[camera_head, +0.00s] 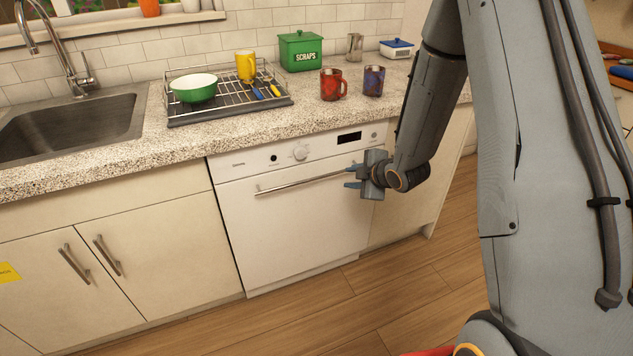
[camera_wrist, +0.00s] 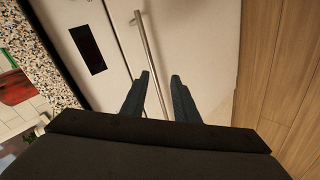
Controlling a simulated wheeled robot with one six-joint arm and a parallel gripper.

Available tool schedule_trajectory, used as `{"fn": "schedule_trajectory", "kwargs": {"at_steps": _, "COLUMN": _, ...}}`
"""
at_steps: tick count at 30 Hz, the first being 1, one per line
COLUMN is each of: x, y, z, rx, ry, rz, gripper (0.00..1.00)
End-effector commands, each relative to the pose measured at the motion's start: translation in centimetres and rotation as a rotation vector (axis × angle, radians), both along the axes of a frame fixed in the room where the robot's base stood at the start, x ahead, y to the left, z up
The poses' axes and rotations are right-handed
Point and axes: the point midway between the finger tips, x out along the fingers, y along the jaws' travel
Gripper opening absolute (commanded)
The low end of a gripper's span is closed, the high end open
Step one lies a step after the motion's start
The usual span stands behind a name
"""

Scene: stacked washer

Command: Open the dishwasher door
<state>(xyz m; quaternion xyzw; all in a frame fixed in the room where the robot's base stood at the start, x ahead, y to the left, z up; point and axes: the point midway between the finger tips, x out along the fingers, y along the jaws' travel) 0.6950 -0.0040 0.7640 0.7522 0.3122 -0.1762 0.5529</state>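The dishwasher is white and built in under the counter. Its door (camera_head: 300,235) looks shut and upright. A long metal bar handle (camera_head: 300,184) runs across the top of the door, below the control strip. My gripper (camera_head: 352,177) is at the right end of this handle, with its fingers pointing left in the head view. In the wrist view my gripper (camera_wrist: 161,76) has its two dark fingers apart. The handle (camera_wrist: 150,62) shows in the gap between them, closer to the left finger. I cannot tell whether a finger touches it.
The control strip has a knob (camera_head: 300,152) and a dark display (camera_head: 349,137). On the counter (camera_head: 240,131) stand a dish rack (camera_head: 225,112), a red mug (camera_head: 332,84) and a green box (camera_head: 301,50). The wooden floor (camera_head: 350,300) before the door looks clear.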

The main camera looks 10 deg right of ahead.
Motion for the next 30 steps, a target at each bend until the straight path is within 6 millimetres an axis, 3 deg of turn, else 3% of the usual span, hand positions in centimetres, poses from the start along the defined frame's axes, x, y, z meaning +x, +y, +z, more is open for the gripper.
{"fn": "schedule_trajectory", "kwargs": {"at_steps": 1, "x": 0.6, "y": 0.6, "z": -1.3, "rx": -0.011, "ry": -0.062, "rz": 0.074, "gripper": 0.28}}
{"fn": "schedule_trajectory", "kwargs": {"at_steps": 4, "x": 1.3, "y": 2.0, "z": -2.5, "rx": -0.031, "ry": -0.208, "rz": 0.217, "gripper": 0.28}}
{"fn": "schedule_trajectory", "kwargs": {"at_steps": 12, "x": 0.6, "y": 4.6, "z": -4.0, "rx": -0.046, "ry": -0.514, "rz": 0.431, "gripper": 0.28}}
{"fn": "schedule_trajectory", "kwargs": {"at_steps": 20, "x": 1.1, "y": 5.8, "z": -4.1, "rx": -0.048, "ry": -0.576, "rz": 0.465, "gripper": 0.28}}
{"fn": "schedule_trajectory", "kwargs": {"at_steps": 30, "x": 4.9, "y": 8.9, "z": -5.1, "rx": -0.047, "ry": -0.572, "rz": 0.463, "gripper": 0.28}}
